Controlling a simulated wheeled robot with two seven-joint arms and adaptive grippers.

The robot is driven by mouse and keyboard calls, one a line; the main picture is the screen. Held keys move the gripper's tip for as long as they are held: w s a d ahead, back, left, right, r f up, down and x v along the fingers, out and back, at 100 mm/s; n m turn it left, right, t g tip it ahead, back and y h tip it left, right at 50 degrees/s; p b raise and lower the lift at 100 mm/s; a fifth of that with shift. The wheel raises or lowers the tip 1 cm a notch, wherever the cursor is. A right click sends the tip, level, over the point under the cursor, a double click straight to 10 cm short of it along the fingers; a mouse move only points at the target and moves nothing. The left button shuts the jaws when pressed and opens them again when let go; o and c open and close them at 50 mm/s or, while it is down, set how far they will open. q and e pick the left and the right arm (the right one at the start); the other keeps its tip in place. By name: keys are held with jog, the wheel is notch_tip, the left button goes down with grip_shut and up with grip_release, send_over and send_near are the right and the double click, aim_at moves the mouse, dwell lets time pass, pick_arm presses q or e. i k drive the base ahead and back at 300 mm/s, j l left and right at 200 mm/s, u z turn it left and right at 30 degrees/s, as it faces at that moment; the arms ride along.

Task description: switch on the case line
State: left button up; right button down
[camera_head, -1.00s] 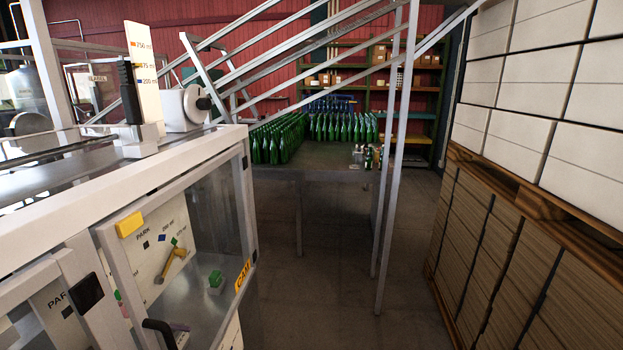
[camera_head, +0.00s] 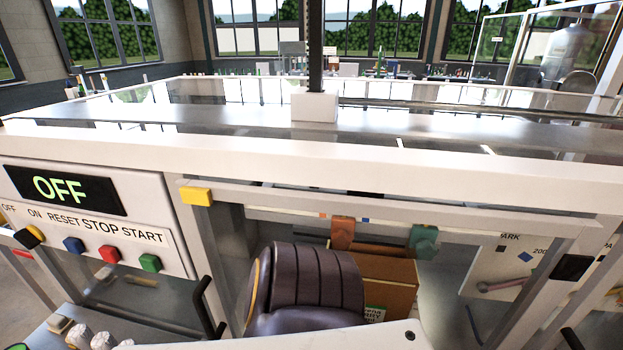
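A control panel (camera_head: 95,205) is on the left of the machine front in the head view. Its dark display (camera_head: 62,190) reads OFF in green. Below it are a black and yellow rotary switch (camera_head: 28,237) under the OFF and ON labels, a blue button (camera_head: 74,245) under RESET, a red button (camera_head: 109,254) under STOP and a green button (camera_head: 150,262) under START. I cannot tell exactly where the switch points. Neither of my grippers shows in this view.
A framed door with a yellow block (camera_head: 196,196) and a black handle (camera_head: 208,305) is right of the panel. Behind it are a cardboard box (camera_head: 392,283) and orange (camera_head: 342,233) and green (camera_head: 423,241) fittings. A dark ribbed part and a white arm link fill the lower middle.

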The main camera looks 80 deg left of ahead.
aim_at(30, 236)
jog(key=u, duration=4.35)
